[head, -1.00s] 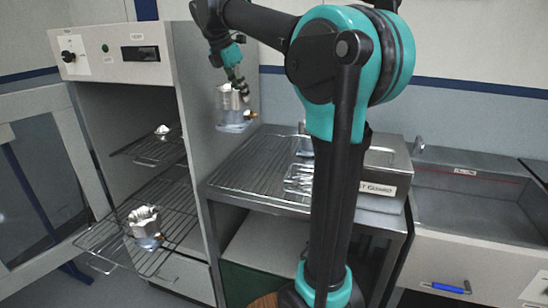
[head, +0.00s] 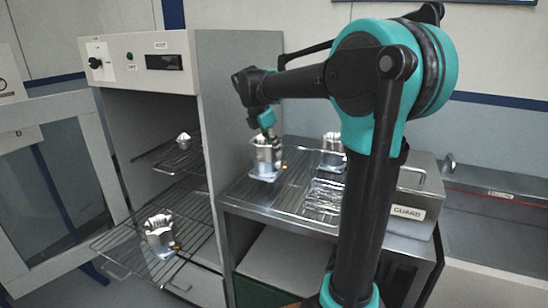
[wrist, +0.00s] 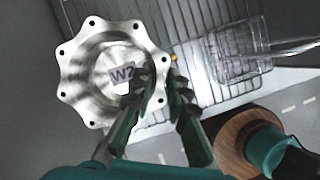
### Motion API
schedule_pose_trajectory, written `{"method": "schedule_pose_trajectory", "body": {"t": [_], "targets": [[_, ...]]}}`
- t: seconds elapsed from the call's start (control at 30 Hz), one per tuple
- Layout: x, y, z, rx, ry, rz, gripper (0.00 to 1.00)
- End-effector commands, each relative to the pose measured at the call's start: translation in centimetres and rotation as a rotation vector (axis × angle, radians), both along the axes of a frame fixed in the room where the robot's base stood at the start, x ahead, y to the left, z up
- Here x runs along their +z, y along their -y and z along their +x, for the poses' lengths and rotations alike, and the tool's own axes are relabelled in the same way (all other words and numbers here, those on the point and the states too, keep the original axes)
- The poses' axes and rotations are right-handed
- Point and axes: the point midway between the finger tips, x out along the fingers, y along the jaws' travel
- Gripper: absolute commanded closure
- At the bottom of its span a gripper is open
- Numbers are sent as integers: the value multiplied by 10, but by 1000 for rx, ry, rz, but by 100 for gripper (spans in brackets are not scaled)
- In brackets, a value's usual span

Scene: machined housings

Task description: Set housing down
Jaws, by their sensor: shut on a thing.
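My gripper (head: 267,133) points down and is shut on a silver metal housing (head: 264,160). In the wrist view the held housing (wrist: 82,75) has a scalloped flange with bolt holes and a "W2" label inside. There one finger of my gripper (wrist: 162,88) is over the bore and the other outside the rim. The housing is at the left part of the wire rack (head: 290,205) on the bench. I cannot tell whether its base touches the rack. A second housing (head: 333,143) stands farther back on the rack, partly near my arm.
An open oven (head: 243,90) stands to the left, with one housing (head: 158,238) on its pulled-out lower rack and another (head: 183,141) on the upper rack. A clear tray (head: 325,196) lies right of the held housing. A metal guard box (head: 418,190) is at the right.

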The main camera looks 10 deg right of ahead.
Motion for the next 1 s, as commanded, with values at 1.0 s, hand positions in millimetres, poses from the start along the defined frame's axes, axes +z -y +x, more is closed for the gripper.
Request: {"method": "schedule_pose_trajectory", "body": {"t": [1.0], "targets": [[-39,0,0,0,0,0,64]]}}
